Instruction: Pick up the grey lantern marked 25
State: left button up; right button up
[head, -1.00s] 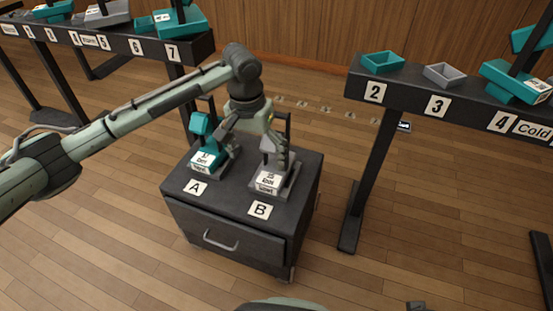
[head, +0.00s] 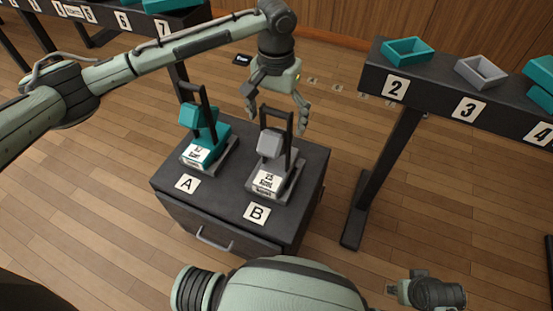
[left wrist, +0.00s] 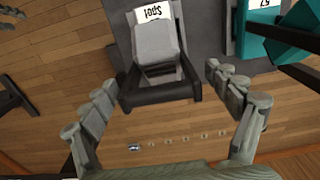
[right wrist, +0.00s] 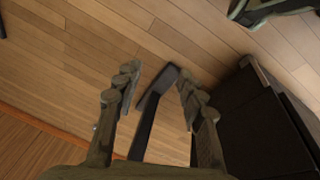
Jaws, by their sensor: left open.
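The grey lantern (head: 268,160) stands upright at spot B on the dark cabinet, with a dark handle frame and a white label; its small print seems to include 25. It also shows in the left wrist view (left wrist: 157,42), its dark handle nearest the fingers. My left gripper (head: 277,105) is open, fingers pointing down, at the lantern's far side near the handle top. In the left wrist view its fingers are apart on either side of the handle, with nothing held. My right gripper (right wrist: 158,72) is open and empty, over the floor.
A teal lantern (head: 205,135) stands beside it at spot A on the cabinet (head: 215,205). A dark rack at right holds a teal tray (head: 408,51) and a grey tray (head: 481,71). Another numbered rack is at back left. A dark stand foot (right wrist: 150,105) lies below my right gripper.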

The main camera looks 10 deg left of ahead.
aim_at(276, 131)
pick_arm(q)
notch_tip(276, 131, down, 4)
jog(key=shift+s+f, duration=0.1)
jog(key=shift+c, duration=0.6)
jog(key=c, duration=1.7)
jog(key=shift+c, duration=0.4)
jog(key=shift+r, duration=0.3)
